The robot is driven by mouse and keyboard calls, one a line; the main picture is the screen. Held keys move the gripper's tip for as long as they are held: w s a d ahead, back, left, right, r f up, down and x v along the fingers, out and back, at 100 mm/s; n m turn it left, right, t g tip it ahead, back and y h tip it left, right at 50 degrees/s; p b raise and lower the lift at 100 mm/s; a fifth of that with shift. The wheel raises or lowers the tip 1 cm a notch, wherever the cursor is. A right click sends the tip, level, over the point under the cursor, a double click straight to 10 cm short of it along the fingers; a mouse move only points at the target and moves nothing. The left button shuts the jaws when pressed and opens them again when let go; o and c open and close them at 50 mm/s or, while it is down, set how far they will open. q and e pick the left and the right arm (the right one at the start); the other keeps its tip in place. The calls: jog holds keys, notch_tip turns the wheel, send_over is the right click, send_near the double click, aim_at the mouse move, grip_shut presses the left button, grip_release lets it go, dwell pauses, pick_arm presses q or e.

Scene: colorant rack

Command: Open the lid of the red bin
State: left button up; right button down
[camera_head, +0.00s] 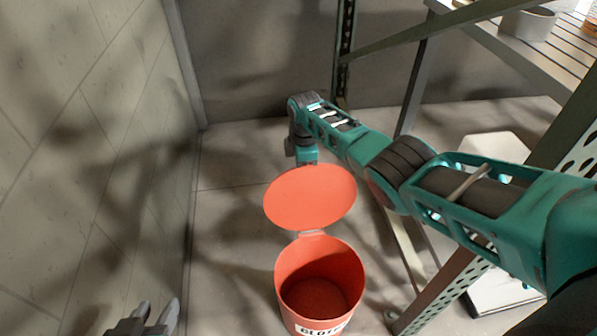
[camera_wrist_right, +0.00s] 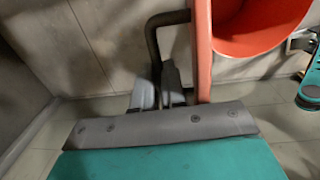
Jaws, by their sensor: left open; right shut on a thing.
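The red bin (camera_head: 345,262) stands on the floor with its mouth open and a white label with dark letters on its front. Its round lid (camera_head: 310,198) stands raised at the back, joined by a hinge. My right arm reaches over from the right, and its gripper is hidden behind the lid in the head view. In the right wrist view, my right gripper (camera_wrist_right: 160,88) is shut on a dark bent handle (camera_wrist_right: 152,40) beside the lid's edge (camera_wrist_right: 203,50). The bin (camera_wrist_right: 262,25) shows there too. My left gripper (camera_head: 155,318) is open and empty at the lower left.
A metal shelf rack (camera_head: 427,285) stands close on the right of the bin, and a grey container (camera_head: 528,23) is on its upper shelf. A pale wall (camera_head: 90,150) runs along the left. Floor between wall and bin is clear.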

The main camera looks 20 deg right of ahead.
pick_arm(q)
jog(key=shift+w+r, duration=0.15)
jog(key=shift+w, duration=0.05)
pick_arm(e)
jog(key=shift+s+f, duration=0.15)
jog(key=shift+f, duration=0.2)
jog(key=c, duration=1.5)
grip_release()
jog(key=o, duration=0.3)
jog(key=shift+r, duration=0.1)
pick_arm(q)
jog(key=shift+a+f, duration=0.1)
jog(key=shift+f, duration=0.1)
pick_arm(e)
jog(key=shift+w, duration=0.2)
jog(key=shift+r, duration=0.1)
